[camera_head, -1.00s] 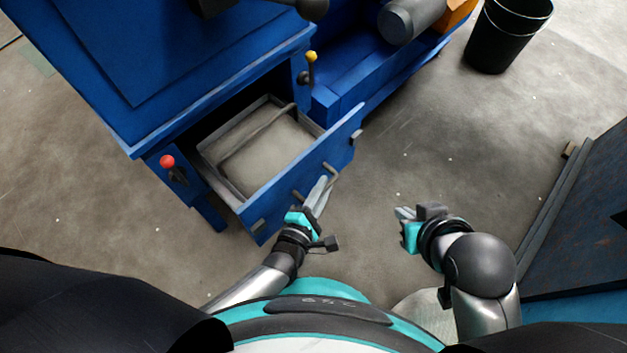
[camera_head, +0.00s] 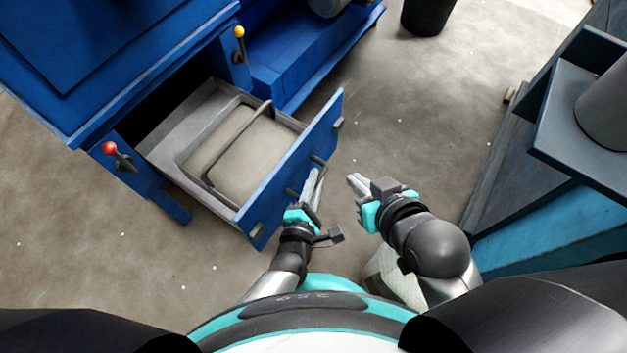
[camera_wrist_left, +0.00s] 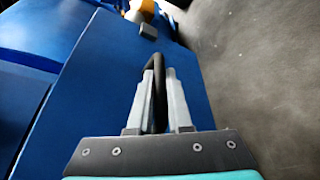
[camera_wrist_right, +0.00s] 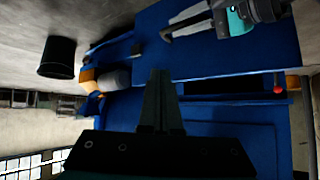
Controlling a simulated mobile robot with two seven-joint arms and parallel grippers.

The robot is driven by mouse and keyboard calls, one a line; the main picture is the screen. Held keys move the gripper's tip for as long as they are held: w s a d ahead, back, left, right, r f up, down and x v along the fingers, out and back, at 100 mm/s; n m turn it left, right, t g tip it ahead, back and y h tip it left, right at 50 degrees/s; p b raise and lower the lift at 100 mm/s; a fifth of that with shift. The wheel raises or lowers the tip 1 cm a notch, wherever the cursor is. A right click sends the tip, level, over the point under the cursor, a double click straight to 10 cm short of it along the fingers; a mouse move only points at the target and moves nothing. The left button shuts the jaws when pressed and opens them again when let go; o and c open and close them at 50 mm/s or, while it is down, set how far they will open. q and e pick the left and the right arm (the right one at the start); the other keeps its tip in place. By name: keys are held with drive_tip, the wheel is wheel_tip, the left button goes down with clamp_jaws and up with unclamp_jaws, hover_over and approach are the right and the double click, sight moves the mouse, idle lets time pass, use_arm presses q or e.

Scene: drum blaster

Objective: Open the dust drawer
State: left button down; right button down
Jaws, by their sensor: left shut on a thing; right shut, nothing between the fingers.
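The dust drawer has a blue front (camera_head: 292,170) and a grey inside, and it stands pulled well out of the blue machine (camera_head: 120,70). A grey tray with a raised bar handle (camera_head: 237,150) and a pale surface shows inside it. My left gripper (camera_head: 314,182) is shut on the dark drawer handle (camera_wrist_left: 158,72), which passes between the fingers in the left wrist view. My right gripper (camera_head: 355,182) is shut and empty, to the right of the drawer front and apart from it. It also shows in the right wrist view (camera_wrist_right: 160,80).
A red-knobbed lever (camera_head: 110,148) and a yellow-knobbed lever (camera_head: 239,33) flank the drawer opening. A black bin (camera_head: 427,14) stands at the back. A dark bench with a cylinder (camera_head: 606,110) is at the right. Floor between drawer and bench is clear.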

use_arm(q)
drive_tip(key=c, duration=0.8)
unclamp_jaws()
drive_tip(key=shift+c, duration=0.2)
drive_tip(key=shift+r, duration=0.1)
